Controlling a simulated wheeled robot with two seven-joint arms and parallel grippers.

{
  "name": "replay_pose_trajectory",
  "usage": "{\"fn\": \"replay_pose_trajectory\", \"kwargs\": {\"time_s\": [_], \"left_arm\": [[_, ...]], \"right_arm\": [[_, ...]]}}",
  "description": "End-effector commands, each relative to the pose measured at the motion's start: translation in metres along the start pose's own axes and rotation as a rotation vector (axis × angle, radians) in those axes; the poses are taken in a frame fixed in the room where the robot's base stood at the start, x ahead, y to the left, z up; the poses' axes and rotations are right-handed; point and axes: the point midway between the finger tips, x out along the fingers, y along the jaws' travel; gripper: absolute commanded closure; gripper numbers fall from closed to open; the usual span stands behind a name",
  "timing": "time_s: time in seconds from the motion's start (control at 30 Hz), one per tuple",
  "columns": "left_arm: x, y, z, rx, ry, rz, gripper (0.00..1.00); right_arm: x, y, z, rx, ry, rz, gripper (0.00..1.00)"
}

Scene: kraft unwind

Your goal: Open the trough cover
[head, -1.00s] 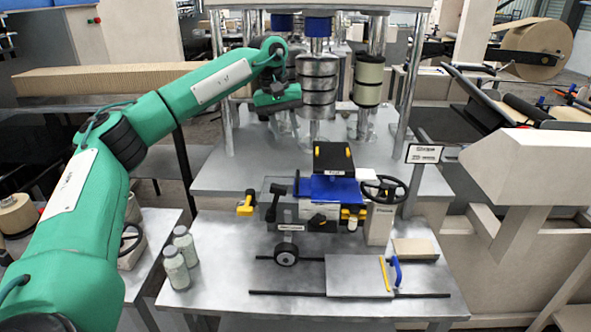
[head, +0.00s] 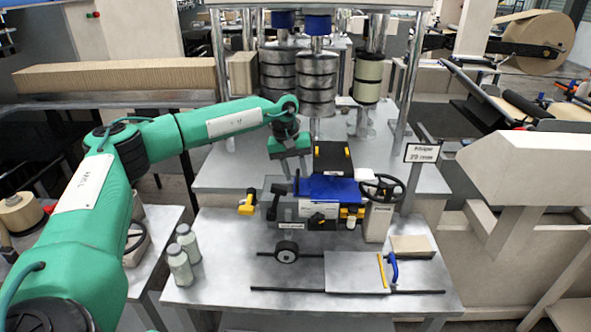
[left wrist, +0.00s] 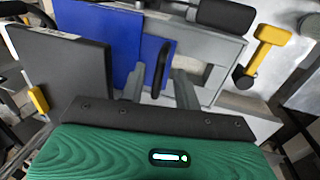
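A blue panel (head: 330,188), which looks like the trough cover, sits in the middle of the bench unit below an upright black plate (head: 332,157). In the left wrist view the blue panel (left wrist: 112,40) carries a black bar handle (left wrist: 160,68). My left gripper (head: 292,172) is above the left side of the unit. Its two grey fingers (left wrist: 160,91) are apart in the wrist view, and the handle appears between and beyond them. I cannot tell whether they touch it. My right gripper is in neither view.
A yellow-handled lever (head: 247,203) stands at the unit's left, a black handwheel (head: 382,188) at its right. Two bottles (head: 183,255) stand at the bench's left. A grey plate (head: 354,273) lies in front. Steel rollers (head: 317,85) rise behind.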

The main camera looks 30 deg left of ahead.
Motion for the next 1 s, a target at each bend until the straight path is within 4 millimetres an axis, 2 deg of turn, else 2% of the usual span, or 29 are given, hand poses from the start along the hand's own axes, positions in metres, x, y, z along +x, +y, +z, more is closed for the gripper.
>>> {"fn": "replay_pose_trajectory", "kwargs": {"time_s": [0.03,0.2,0.43,0.53,0.83,1.0], "left_arm": [[0.0,0.0,0.0,0.0,0.0,0.0,0.68],[0.0,0.0,0.0,0.0,0.0,0.0,1.0],[0.0,-0.001,0.0,-0.001,0.0,0.0,1.0],[-0.001,-0.012,-0.001,-0.003,-0.001,0.001,1.0],[-0.014,-0.088,-0.001,-0.006,0.0,0.0,1.0],[-0.022,-0.116,0.0,-0.003,0.0,0.0,1.0]], "right_arm": [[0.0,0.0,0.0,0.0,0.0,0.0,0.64],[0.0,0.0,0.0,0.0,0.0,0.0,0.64],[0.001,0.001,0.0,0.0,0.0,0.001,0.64],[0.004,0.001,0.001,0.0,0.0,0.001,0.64],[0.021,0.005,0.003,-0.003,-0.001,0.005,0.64],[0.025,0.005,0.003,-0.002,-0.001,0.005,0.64]]}}
